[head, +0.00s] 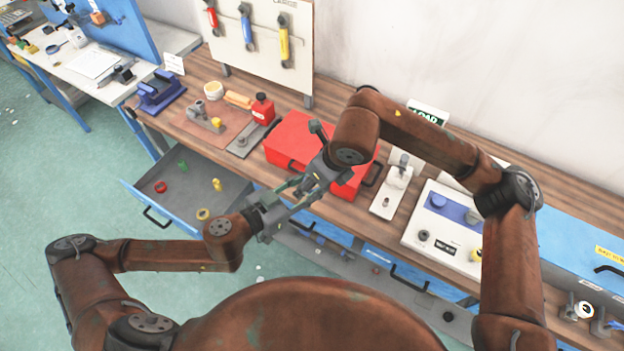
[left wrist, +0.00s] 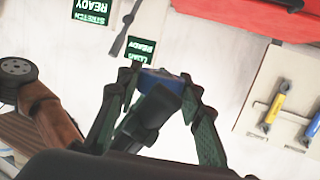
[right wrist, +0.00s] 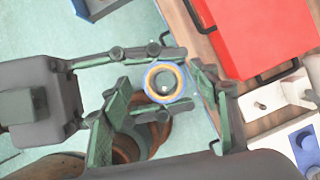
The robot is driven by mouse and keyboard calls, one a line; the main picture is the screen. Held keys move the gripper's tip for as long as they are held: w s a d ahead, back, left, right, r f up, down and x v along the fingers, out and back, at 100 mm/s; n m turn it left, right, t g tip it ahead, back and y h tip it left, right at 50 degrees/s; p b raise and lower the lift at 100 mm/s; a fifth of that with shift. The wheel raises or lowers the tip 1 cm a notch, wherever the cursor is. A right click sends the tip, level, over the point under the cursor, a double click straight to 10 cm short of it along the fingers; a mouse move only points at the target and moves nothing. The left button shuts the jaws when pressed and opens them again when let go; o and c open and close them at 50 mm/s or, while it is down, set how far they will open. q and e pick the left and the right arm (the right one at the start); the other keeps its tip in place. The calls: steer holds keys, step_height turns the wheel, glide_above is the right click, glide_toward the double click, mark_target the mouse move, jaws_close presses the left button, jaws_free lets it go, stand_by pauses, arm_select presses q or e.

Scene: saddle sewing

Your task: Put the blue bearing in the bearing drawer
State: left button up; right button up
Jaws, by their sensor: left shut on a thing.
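The blue bearing (right wrist: 168,83), a blue ring with a gold inner band, is held between the fingers of my left gripper (head: 306,192). Its blue edge also shows between the left fingertips in the left wrist view (left wrist: 160,78). My right gripper (head: 298,184) is close to the left one, its fingers spread on either side of the bearing with gaps. In the head view the grippers hide the bearing. An open drawer (head: 131,192) at the left holds red, green and yellow parts. I see no label telling which drawer is the bearing drawer.
A red toolbox (head: 295,135) stands on the wooden bench behind the grippers. More drawers (head: 415,285) with small parts run along the bench front to the right.

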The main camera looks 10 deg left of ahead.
steer(key=shift+s+a, duration=0.1)
steer(key=shift+s, duration=0.05)
steer(key=c, duration=1.3)
arm_select(q)
steer(key=o, duration=1.5)
steer(key=shift+f, duration=0.1)
